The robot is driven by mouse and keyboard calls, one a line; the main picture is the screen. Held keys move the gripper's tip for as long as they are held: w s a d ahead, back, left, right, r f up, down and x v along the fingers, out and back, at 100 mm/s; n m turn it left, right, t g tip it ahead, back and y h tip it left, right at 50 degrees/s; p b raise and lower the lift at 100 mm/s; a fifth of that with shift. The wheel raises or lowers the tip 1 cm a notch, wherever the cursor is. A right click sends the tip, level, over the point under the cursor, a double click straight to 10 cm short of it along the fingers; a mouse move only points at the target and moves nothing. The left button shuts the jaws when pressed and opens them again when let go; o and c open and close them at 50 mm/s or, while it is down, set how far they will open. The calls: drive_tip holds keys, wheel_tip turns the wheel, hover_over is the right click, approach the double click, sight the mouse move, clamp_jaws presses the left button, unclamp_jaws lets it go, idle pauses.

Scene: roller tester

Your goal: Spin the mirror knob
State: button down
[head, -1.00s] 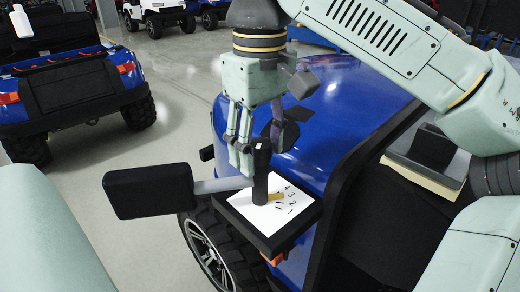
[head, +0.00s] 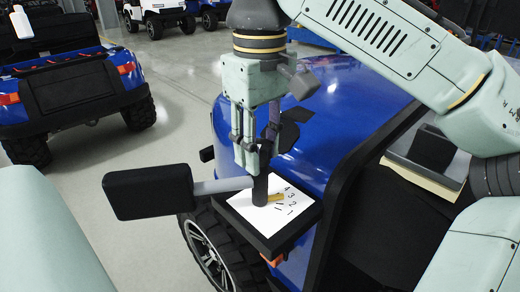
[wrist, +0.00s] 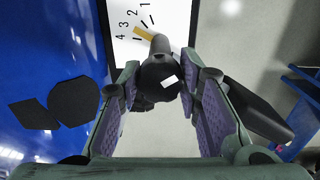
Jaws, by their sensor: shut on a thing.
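The mirror knob (head: 260,190) is a dark upright post with a yellow pointer (head: 277,197) at its base. It stands on a white dial plate with numbers (head: 282,212). My gripper (head: 254,158) comes from above and is shut on the knob's upper part. In the wrist view, the knob's dark top (wrist: 158,72) with a white mark sits between my purple-padded fingers. The black mirror (head: 150,191) stands out to the left on a grey stalk (head: 222,185).
The dial sits on a black block (head: 290,228) beside a blue vehicle hood (head: 335,110). A wheel (head: 212,255) is below. Another blue vehicle (head: 75,90) stands at the left. The floor between them is clear.

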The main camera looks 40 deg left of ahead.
drive_tip(key=shift+r, duration=0.1)
drive_tip(key=shift+s+r+n+p, duration=0.1)
drive_tip(key=shift+n+p, duration=0.3)
drive_tip(key=shift+p, duration=0.25)
drive_tip(key=n+p, duration=0.2)
drive_tip(key=p, duration=0.1)
drive_tip(key=shift+n, duration=0.4)
drive_tip(key=n, duration=0.2)
drive_tip(key=shift+f+n, duration=0.25)
drive_tip(key=shift+n, duration=1.05)
drive_tip(key=shift+n, duration=1)
drive_tip(key=n, duration=0.6)
